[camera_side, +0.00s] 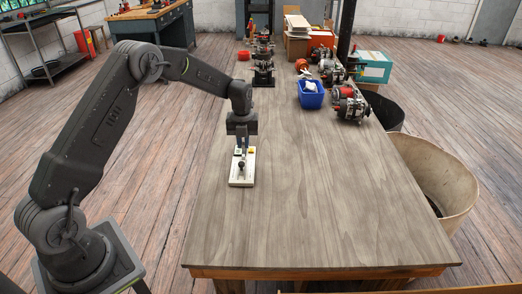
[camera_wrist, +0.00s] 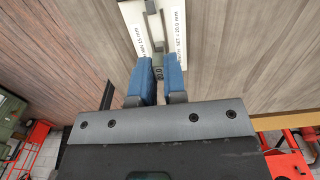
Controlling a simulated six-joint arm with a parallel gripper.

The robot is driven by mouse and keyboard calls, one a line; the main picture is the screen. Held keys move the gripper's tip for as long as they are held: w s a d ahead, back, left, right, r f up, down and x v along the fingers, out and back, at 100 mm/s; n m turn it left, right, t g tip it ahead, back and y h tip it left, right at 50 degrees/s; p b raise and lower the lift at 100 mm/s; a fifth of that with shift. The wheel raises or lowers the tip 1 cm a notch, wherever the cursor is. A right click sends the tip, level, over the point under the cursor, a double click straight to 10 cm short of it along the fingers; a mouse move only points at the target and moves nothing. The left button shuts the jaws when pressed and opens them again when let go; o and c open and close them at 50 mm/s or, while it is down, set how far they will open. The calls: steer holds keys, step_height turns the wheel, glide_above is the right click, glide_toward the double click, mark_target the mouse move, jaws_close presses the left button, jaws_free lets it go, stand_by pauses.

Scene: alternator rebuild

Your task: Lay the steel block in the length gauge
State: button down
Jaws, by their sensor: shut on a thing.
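The length gauge (camera_side: 242,174) is a pale board with a dark knob on its near part, lying on the wooden table. In the wrist view, the gauge (camera_wrist: 178,30) shows two white printed strips with a grey channel between them. My gripper (camera_wrist: 160,75) has blue fingers, close together on a small grey steel block (camera_wrist: 158,73) with markings on it. The block is at the channel's near end; I cannot tell whether it touches the gauge. In the side view my gripper (camera_side: 241,146) is over the gauge's far part, and the block cannot be made out.
The table (camera_side: 310,215) is bare around and in front of the gauge. A blue bin (camera_side: 310,96), an alternator (camera_side: 349,104) and other parts stand at the far end. A round tan bin (camera_side: 438,183) stands off the right edge.

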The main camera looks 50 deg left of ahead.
mark_target(243, 157)
steer(key=shift+s+a+f, duration=0.15)
steer(key=shift+s+a, duration=0.05)
steer(key=shift+f, duration=2.3)
steer(key=shift+f, duration=1)
stand_by(0.3)
steer(key=c, duration=1.1)
jaws_free()
steer(key=shift+r, duration=4)
steer(key=shift+r, duration=0.1)
